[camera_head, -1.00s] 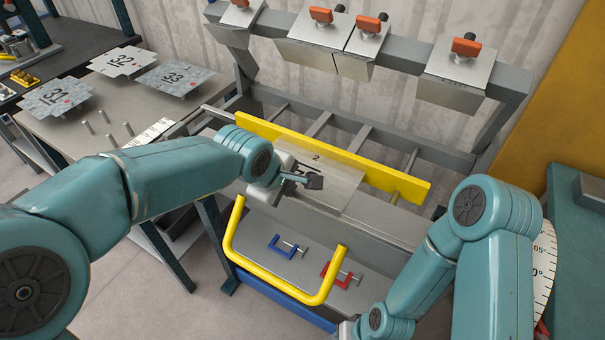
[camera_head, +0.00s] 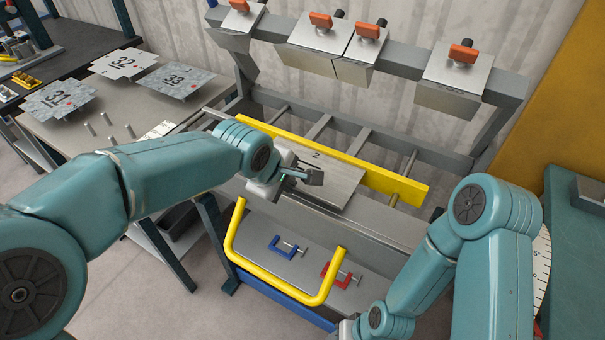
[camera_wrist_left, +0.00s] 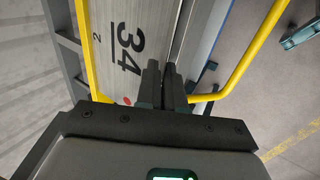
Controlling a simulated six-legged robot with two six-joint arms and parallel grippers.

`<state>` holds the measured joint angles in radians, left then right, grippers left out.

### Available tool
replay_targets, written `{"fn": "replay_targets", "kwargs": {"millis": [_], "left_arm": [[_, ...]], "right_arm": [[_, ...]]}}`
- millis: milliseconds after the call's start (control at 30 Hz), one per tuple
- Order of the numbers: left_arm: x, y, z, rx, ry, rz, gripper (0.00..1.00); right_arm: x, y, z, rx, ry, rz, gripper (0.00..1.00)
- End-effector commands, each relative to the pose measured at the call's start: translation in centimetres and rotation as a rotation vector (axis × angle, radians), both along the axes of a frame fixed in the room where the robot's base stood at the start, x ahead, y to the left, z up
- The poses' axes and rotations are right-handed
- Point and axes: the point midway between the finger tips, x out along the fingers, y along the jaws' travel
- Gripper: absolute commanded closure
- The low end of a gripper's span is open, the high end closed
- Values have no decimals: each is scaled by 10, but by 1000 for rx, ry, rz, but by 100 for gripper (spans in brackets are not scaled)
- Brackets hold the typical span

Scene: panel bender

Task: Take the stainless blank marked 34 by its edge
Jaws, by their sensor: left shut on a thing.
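The stainless blank marked 34 (camera_head: 342,183) lies on the machine bed in front of the yellow bar, partly hidden by my left gripper in the head view. In the left wrist view the blank (camera_wrist_left: 125,75) shows its black, underlined 34 and part of a red dot. My left gripper (camera_head: 312,177) is at the blank's near left part in the head view. In the left wrist view its fingers (camera_wrist_left: 163,85) are shut on the blank's edge. My right arm stands at the right of the head view; its fingers are out of view.
A yellow bar (camera_head: 390,182) runs behind the blank, and a yellow U-shaped rail (camera_head: 285,291) stands in front. Blue (camera_head: 281,247) and red (camera_head: 338,276) clamps lie below. Blanks 31 (camera_head: 56,99), 32 (camera_head: 124,64) and 33 (camera_head: 174,79) lie on the left table.

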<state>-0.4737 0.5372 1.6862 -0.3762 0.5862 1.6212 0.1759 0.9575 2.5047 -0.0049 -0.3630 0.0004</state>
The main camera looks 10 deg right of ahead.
Motion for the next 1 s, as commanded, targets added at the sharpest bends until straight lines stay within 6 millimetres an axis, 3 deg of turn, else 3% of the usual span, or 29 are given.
{"fn": "replay_targets", "kwargs": {"millis": [167,1000], "left_arm": [[-2,1,4,-2,-3,0,100],[-62,30,18,-3,-3,1,100]], "right_arm": [[0,0,-1,0,0,0,49],[0,0,-34,0,0,0,49]]}}
